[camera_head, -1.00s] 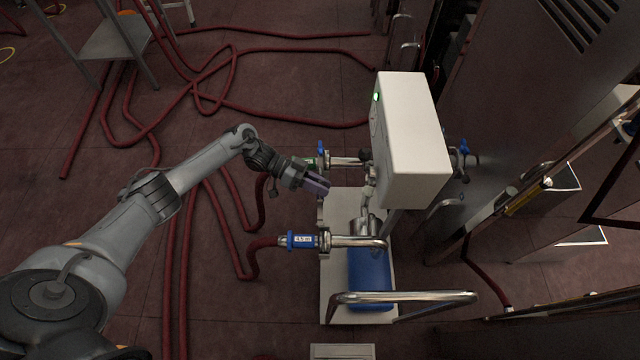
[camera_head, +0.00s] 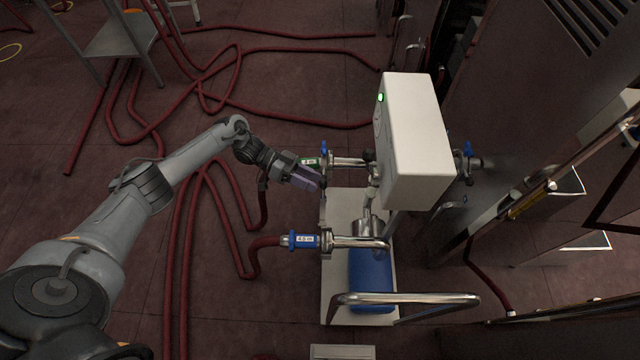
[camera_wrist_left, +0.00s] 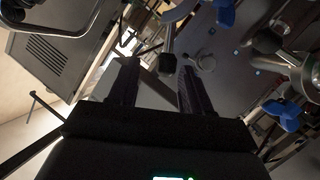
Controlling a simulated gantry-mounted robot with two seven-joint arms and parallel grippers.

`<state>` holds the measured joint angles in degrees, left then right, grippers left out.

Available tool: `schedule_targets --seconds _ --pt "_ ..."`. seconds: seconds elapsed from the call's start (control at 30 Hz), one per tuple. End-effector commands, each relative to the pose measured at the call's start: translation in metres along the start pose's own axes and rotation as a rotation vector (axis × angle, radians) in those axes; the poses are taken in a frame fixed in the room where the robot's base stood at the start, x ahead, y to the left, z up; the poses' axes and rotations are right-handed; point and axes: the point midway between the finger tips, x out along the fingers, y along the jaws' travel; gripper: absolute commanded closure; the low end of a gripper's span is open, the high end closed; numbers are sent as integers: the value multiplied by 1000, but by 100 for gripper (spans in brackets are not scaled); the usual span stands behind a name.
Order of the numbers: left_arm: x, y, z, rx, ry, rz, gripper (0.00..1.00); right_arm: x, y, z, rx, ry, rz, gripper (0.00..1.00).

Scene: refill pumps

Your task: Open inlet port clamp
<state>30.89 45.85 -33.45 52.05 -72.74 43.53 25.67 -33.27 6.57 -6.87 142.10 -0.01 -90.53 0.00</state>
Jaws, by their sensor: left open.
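The pump cart has a white box (camera_head: 415,140) on top and two steel pipe ports on its left side. The near port has a blue-labelled hose coupling (camera_head: 304,241) with a clamp (camera_head: 326,242) at the pipe joint. I cannot tell which is the inlet. My left gripper (camera_head: 314,183) is open just below the far clamp, apart from the near one. In the left wrist view its jaws (camera_wrist_left: 156,88) are spread, with blue handles (camera_wrist_left: 285,113) to the right.
A blue motor (camera_head: 371,278) and a steel push handle (camera_head: 405,298) are at the cart's near end. Red hoses (camera_head: 230,215) cover the floor on the left. Steel cabinets (camera_head: 540,110) stand close on the right.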

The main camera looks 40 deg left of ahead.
Motion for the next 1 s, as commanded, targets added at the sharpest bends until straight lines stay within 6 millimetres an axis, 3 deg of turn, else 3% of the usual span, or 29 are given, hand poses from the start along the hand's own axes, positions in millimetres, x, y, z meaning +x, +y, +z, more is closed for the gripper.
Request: schedule_targets --seconds 0.2,0.4,1.0 --pt "-37 -1 2 -2 -1 -2 52 7 1 2 -5 -1 3 57" --pt "-57 0 1 -1 -1 0 52 12 2 4 -10 -1 7 57" --pt "-63 0 0 -1 1 0 52 12 0 4 -3 0 2 57"
